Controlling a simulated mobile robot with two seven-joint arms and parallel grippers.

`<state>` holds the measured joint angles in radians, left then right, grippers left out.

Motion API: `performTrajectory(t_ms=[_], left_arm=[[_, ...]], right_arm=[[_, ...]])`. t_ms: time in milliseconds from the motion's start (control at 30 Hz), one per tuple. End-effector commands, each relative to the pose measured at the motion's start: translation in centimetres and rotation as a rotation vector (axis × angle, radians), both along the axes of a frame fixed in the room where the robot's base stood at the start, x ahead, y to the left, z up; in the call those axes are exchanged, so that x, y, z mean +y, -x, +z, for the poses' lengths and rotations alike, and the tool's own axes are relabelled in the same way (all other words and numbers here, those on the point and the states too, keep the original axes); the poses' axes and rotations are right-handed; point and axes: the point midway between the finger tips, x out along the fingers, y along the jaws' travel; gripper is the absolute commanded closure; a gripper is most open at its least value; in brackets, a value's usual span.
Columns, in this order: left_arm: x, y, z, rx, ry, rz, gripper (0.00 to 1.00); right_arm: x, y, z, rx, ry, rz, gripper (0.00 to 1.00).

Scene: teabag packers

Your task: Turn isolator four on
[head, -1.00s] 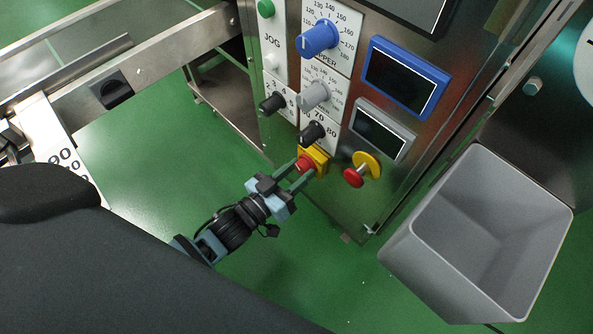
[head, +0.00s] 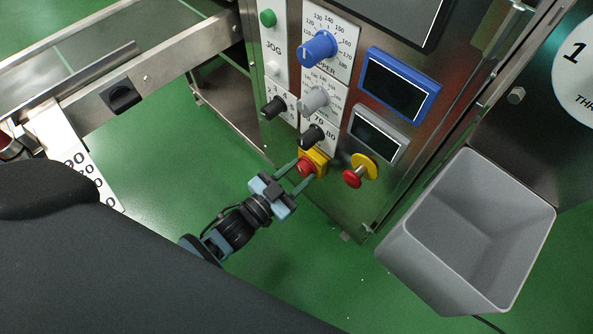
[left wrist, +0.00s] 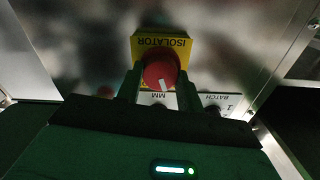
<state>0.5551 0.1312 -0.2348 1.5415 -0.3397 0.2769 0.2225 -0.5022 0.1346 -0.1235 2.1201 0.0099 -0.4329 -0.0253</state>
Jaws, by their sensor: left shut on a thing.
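A red isolator knob (head: 306,168) sits on a yellow plate (head: 319,159) low on the steel panel. My left gripper (head: 301,173) reaches it from the lower left and is shut on it. In the left wrist view the red knob (left wrist: 161,72) lies between the two fingers, in front of the yellow plate (left wrist: 138,44), whose word ISOLATOR is upside down. The knob's white mark points down and slightly right in that picture. I cannot read which isolator number this is. My right gripper is not in view.
A red and yellow mushroom button (head: 354,178) stands close to the right of the gripped knob. Black, grey and blue dials (head: 319,48) are above it. A grey bin (head: 400,247) stands at the right, and a conveyor frame (head: 172,75) at the upper left. Green floor lies below.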

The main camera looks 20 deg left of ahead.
Motion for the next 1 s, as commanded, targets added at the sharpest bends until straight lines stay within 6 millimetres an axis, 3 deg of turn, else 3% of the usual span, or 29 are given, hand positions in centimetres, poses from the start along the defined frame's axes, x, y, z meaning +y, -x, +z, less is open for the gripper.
performTrajectory(t_ms=[400, 1000], left_arm=[[0.0, 0.1, 0.0, -0.133, -0.372, 0.000, 0.86], [-0.1, 0.1, -0.2, -0.315, -0.873, -0.001, 0.86]], right_arm=[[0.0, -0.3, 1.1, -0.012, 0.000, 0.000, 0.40], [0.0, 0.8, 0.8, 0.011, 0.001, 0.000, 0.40]])
